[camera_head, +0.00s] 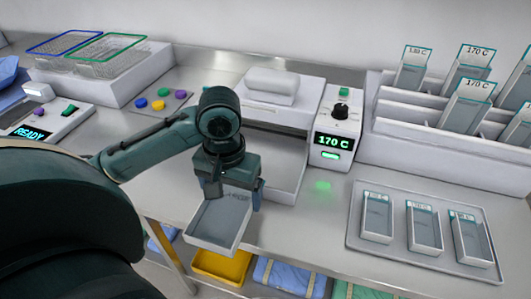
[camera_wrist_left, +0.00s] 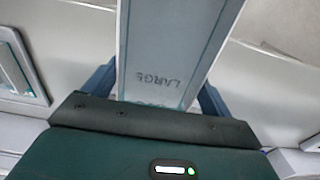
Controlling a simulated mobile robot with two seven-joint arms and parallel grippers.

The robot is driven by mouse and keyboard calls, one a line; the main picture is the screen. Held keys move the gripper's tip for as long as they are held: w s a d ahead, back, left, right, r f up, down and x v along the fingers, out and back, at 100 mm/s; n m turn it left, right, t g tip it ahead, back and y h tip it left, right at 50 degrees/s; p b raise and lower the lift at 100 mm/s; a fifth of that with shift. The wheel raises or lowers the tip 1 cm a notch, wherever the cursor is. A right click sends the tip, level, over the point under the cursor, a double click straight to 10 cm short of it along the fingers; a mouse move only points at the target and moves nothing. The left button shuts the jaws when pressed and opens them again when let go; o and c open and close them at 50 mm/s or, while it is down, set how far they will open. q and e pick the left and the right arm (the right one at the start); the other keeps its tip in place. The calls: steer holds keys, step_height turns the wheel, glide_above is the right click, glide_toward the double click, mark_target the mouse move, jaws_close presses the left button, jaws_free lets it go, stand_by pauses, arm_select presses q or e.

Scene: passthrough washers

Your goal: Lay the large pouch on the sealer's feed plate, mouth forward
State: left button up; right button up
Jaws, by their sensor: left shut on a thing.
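The large pouch (camera_head: 217,222) is a pale, shallow, tray-like pouch with a grey face, below my left gripper (camera_head: 238,190) in the head view. My left gripper is shut on it; in the left wrist view the pouch (camera_wrist_left: 165,50) lies between the blue fingers, and its "LARGE" print reads upside down. The sealer (camera_head: 332,130) shows a green "170 C" display. Its pale feed plate (camera_head: 288,170) lies just right of my gripper and is partly hidden by it. The pouch hangs near the counter's front edge, left and in front of the plate. My right gripper is not in view.
A tray (camera_head: 358,235) with three pouches lies at the right. Behind it stands a white rack (camera_head: 440,150) with labelled pouches. Wire baskets (camera_head: 105,55), coloured discs (camera_head: 158,104) and a "READY" device (camera_head: 45,120) are at the left. A yellow bin (camera_head: 222,267) sits below the counter.

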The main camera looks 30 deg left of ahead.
arm_select(q)
glide_toward(261, 152)
steer(key=s+f, duration=0.2)
steer(key=f, duration=0.1)
steer(key=s+f, duration=0.2)
steer(key=shift+d, duration=0.4)
steer(key=shift+w+a, duration=0.15)
steer(key=shift+w, duration=0.35)
steer(key=w, duration=0.3)
steer(key=shift+w+a+f+p, duration=0.15)
steer(key=shift+a+f+p, duration=0.05)
steer(key=shift+a+p, duration=0.15)
steer(key=shift+f, duration=0.6)
steer(key=o, duration=0.6)
steer(key=shift+f, duration=0.1)
steer(key=shift+o, duration=1.4)
